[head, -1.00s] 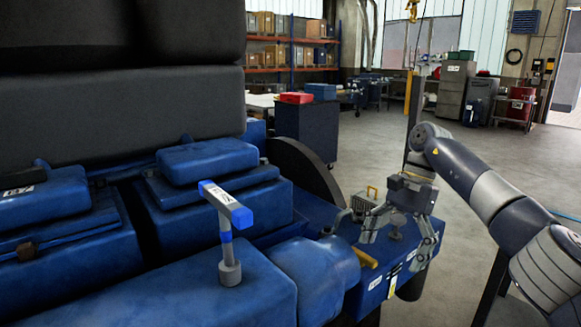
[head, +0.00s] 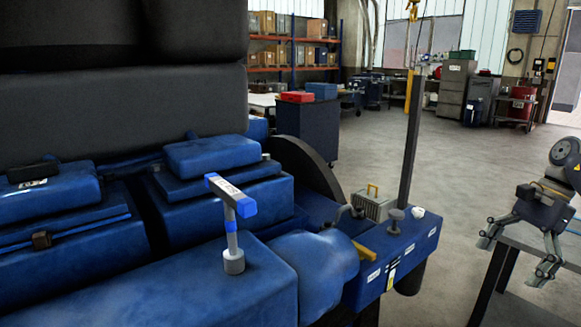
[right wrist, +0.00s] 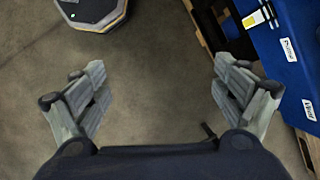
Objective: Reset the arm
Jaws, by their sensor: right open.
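My right gripper (head: 517,258) is at the right side of the head view, over the corner of a dark-framed table and clear of the blue engine. Its fingers are spread wide with nothing between them. In the right wrist view the right gripper (right wrist: 157,92) is open and empty above the grey floor. My left gripper is not in view.
A dark table frame (head: 490,285) stands at right. Open floor (head: 455,170) lies behind.

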